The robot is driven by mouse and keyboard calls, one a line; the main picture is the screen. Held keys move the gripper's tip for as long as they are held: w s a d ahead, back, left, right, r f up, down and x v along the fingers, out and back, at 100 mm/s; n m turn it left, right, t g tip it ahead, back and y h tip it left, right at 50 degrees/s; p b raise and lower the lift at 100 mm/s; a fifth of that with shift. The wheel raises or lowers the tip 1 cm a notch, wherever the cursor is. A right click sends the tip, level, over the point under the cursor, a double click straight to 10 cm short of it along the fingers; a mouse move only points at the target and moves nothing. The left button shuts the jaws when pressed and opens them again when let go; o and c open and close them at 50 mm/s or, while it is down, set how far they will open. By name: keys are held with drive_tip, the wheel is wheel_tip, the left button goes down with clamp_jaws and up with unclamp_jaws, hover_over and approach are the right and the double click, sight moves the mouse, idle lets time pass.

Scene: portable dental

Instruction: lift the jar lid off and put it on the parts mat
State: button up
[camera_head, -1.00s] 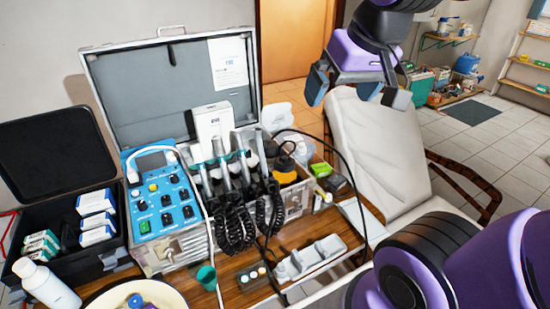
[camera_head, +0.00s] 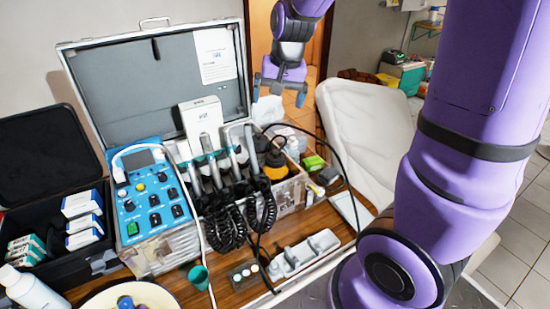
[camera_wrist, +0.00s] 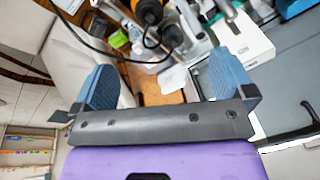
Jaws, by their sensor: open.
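My gripper (camera_head: 280,90) is raised above and behind the open metal case, fingers pointing down and apart, with nothing between them. In the wrist view its two blue-grey fingers (camera_wrist: 165,75) are spread wide. An amber-orange jar with a dark top (camera_head: 275,168) stands at the right end of the case, below the gripper and well apart from it. It also shows at the top of the wrist view (camera_wrist: 150,12). I cannot tell for sure that this dark top is the jar lid. A pale flat panel (camera_head: 350,210) lies right of the case; I cannot tell whether it is the parts mat.
The case's raised lid (camera_head: 150,90) stands left of my gripper. Handpieces with coiled black cords (camera_head: 235,215) and a white box (camera_head: 202,125) crowd the case. A grey holder (camera_head: 305,255) sits in front. A black cable arches right of the jar. My arm covers the right side.

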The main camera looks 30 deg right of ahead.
drive_tip(key=w+d+f+m+g+h, duration=0.1)
drive_tip(key=w+d+f+m, duration=0.1)
drive_tip(key=w+f, duration=0.35)
drive_tip(key=w+d+f+m+g+h, duration=0.1)
drive_tip(key=w+d+f, duration=0.1)
drive_tip(key=f, duration=0.6)
hover_over(276, 152)
drive_tip(key=f, duration=0.6)
drive_tip(key=shift+s+a, duration=0.2)
drive_tip(key=shift+w+f, duration=0.15)
drive_tip(key=shift+f, duration=2.55)
drive_tip(key=c, duration=0.8)
